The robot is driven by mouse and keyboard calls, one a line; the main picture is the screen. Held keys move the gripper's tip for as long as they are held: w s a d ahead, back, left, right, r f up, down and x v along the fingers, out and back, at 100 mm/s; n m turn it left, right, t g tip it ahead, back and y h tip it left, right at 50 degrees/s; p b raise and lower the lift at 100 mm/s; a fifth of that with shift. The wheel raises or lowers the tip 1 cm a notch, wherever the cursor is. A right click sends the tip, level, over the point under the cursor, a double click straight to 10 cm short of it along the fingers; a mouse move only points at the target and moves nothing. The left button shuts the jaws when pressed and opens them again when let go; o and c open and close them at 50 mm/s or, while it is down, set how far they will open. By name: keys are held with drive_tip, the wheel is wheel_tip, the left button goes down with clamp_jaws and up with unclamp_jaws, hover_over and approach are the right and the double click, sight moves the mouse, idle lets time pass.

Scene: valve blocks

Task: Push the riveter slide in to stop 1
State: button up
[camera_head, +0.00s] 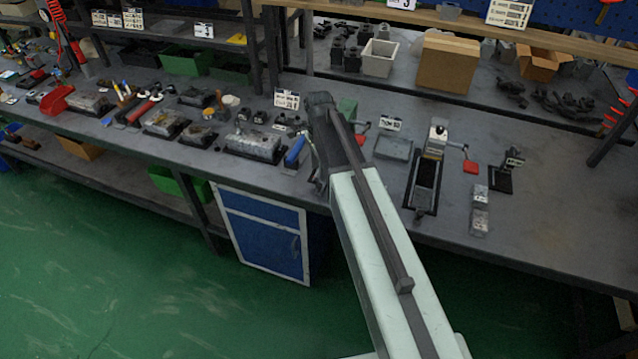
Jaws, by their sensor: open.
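The riveter (437,138) stands on the grey workbench right of my arm, with a light upright body and a lever ending in a red grip. Its black slide track (423,188) runs from the body toward the bench's front edge. I cannot make out the stop marks or tell exactly where the slide sits along the track. My gripper (318,186) hangs at the end of my arm near the bench's front edge, left of the riveter and apart from it. It is mostly hidden by my arm; it is open, and I see nothing held.
A grey tray (394,147) lies between my arm and the riveter. Metal blocks (480,209) and a small black fixture (503,177) stand right of it. A valve block (256,144) and a blue-handled tool (295,151) lie left of my arm. The bench's far right is clear.

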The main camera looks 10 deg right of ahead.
sight(319, 185)
wheel_tip(319, 185, down, 7)
drive_tip(key=b, duration=0.6)
drive_tip(key=shift+f, duration=0.15)
clamp_jaws()
idle(0.9)
